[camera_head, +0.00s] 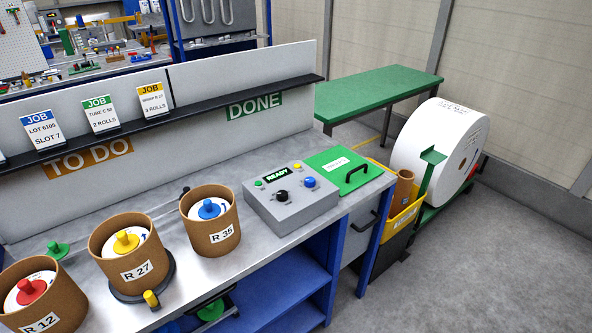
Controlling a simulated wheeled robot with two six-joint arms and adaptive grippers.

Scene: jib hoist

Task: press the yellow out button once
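A grey control box (290,205) stands on the bench, right of the brown tubs. A small yellow button (297,167) sits at the back right of its top face; no label for it is readable. A larger blue button (309,182) is just in front of it. A black knob (281,196) and a small green button or lamp (258,184) are to the left. A dark display (277,175) reads READY in green. Neither of my grippers is in view, and nothing touches the box.
Brown tubs R 12 (62,303), R 27 (108,268) and R 35 (222,236) stand left of the box. A green lid (329,163) with a black handle lies to its right. A job-card ledge (200,103) runs behind. A big white roll (420,140) stands beyond the bench.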

